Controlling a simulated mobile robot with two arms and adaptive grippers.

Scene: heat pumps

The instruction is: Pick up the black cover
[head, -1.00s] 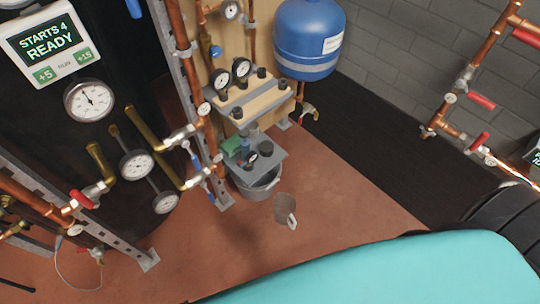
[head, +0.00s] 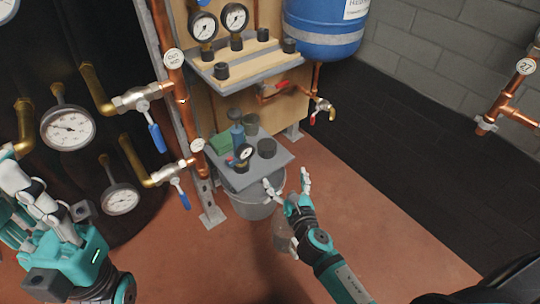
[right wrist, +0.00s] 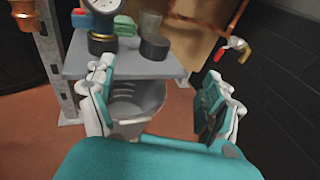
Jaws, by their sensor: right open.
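A short black cylindrical cover (head: 267,148) sits on the right part of the small grey lower shelf (head: 283,160). It also shows in the right wrist view (right wrist: 155,47), near the shelf's right end. Several similar dark caps (head: 262,35) stand on the upper shelf. My right gripper (head: 287,180) is open and empty, with its fingers spread just in front of and below the cover, apart from it. In the right wrist view the cover is beyond the gap between the fingers (right wrist: 165,85). My left gripper (head: 45,205) is at the left edge; its jaw opening is unclear.
A grey bucket (head: 258,208) stands below the shelf. Pipes and valves flank it. The floor to the right is open.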

